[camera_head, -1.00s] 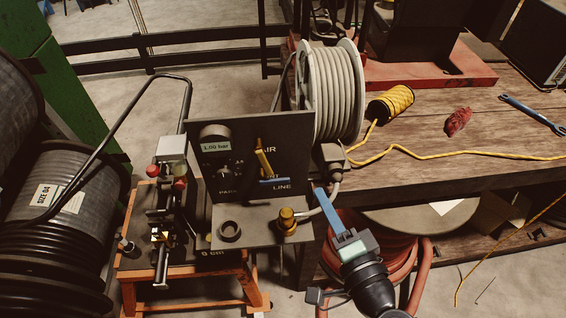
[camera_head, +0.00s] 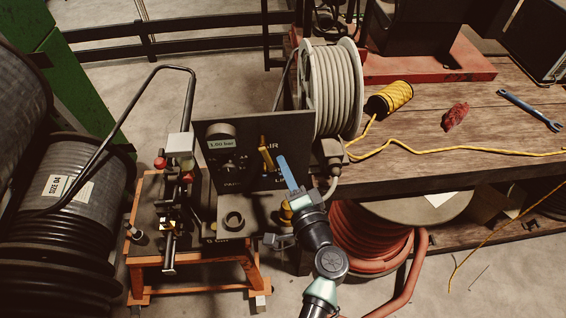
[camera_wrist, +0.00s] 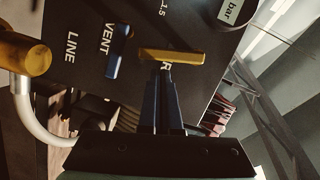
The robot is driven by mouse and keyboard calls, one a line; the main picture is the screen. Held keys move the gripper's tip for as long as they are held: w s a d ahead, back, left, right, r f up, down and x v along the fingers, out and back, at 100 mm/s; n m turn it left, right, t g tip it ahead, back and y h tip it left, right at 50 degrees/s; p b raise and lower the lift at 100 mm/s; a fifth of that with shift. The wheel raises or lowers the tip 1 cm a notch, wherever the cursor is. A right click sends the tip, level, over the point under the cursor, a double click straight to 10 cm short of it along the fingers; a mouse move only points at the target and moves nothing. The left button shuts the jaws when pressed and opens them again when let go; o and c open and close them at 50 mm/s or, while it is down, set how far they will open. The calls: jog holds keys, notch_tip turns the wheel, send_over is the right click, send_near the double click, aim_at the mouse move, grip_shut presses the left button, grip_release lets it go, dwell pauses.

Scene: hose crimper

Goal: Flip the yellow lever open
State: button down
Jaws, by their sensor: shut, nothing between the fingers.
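The yellow lever (camera_head: 266,155) stands on the dark control panel (camera_head: 214,170), slanting slightly from upright in the head view. In the wrist view the yellow lever (camera_wrist: 171,55) lies across the picture, directly beyond my fingertips. My gripper (camera_head: 282,160) is shut and empty, its blue fingers just right of the lever in the head view. In the wrist view my gripper (camera_wrist: 163,74) has its fingers together, tips at or very near the lever; contact is unclear. A blue lever (camera_wrist: 120,51) sits beside it, near the word VENT; my fingers seem to hide it in the head view.
A brass fitting (camera_head: 286,214) is below the panel, close to my wrist; it also shows in the wrist view (camera_wrist: 24,53). A grey hose reel (camera_head: 336,90) stands behind right. The crimper's black bar handle (camera_head: 128,115) rises at left. The wooden bench (camera_head: 440,150) is right.

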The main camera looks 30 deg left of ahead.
jog(key=shift+s+a+f, duration=0.1)
jog(key=shift+a+f, duration=0.05)
jog(key=b, duration=0.2)
jog(key=f+m+b, duration=0.1)
jog(key=b, duration=0.1)
jog(key=shift+s+a+f, duration=0.1)
jog(key=shift+s+a, duration=0.15)
jog(key=shift+a, duration=0.1)
jog(key=shift+s+a, duration=0.1)
jog(key=shift+a, duration=0.05)
